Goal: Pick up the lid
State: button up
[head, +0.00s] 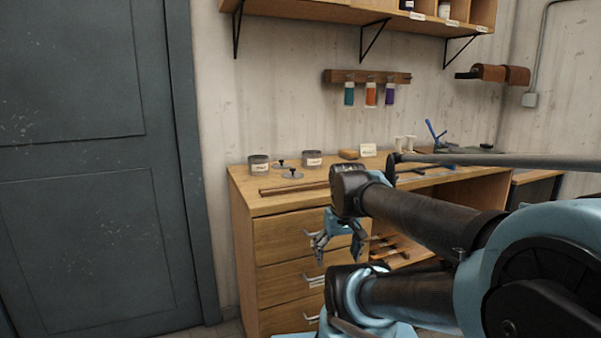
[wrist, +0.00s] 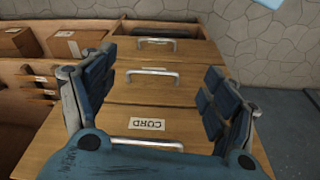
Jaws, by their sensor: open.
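Two flat grey lids with dark knobs lie on the wooden bench top in the head view: a nearer lid (head: 292,174) and a farther lid (head: 280,165). They lie next to two grey labelled tins, a left tin (head: 259,165) and a right tin (head: 312,159). My gripper (head: 334,251) hangs in front of the bench drawers, lower than the bench top and to the right of the lids. In the wrist view my gripper (wrist: 155,95) is open and empty, with drawer fronts behind its fingers. No lid shows in the wrist view.
The bench (head: 247,204) has drawers with metal handles (wrist: 155,45). A long brown rod (head: 293,188) lies near the bench's front edge. A small block (head: 349,154) and a white card (head: 368,150) stand farther back. A grey door (head: 90,170) is at left.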

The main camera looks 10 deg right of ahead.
jog(key=w+r+n, duration=0.2)
jog(key=w+r, duration=0.4)
jog(key=w+a+r+n, duration=0.1)
jog(key=w+r, duration=0.5)
jog(key=r, duration=0.1)
jog(key=w+a+r+n+y, duration=0.1)
jog(key=w+r+n, duration=0.1)
jog(key=w+r, duration=0.4)
jog(key=shift+w+a+r+n, duration=0.25)
jog(key=shift+n, duration=0.05)
jog(key=w+a+r+n+y, duration=0.1)
jog(key=w+r+n, duration=0.2)
jog(key=w+r, duration=0.45)
jog(key=w+a+r+n, duration=0.15)
jog(key=w+r, duration=0.25)
jog(key=w, duration=0.7)
jog(key=n, duration=0.1)
send_over(293, 172)
jog(key=d, duration=0.2)
jog(key=shift+g, duration=0.4)
jog(key=x, duration=0.4)
jog(key=d+x, duration=0.1)
jog(key=x, duration=0.2)
jog(key=s+x, duration=0.1)
jog(key=x, duration=0.3)
jog(key=shift+d+f, duration=0.3)
jog(key=shift+f, duration=0.25)
jog(key=shift+x, duration=2.7)
jog(key=shift+s, duration=0.2)
jog(key=shift+c, duration=0.3)
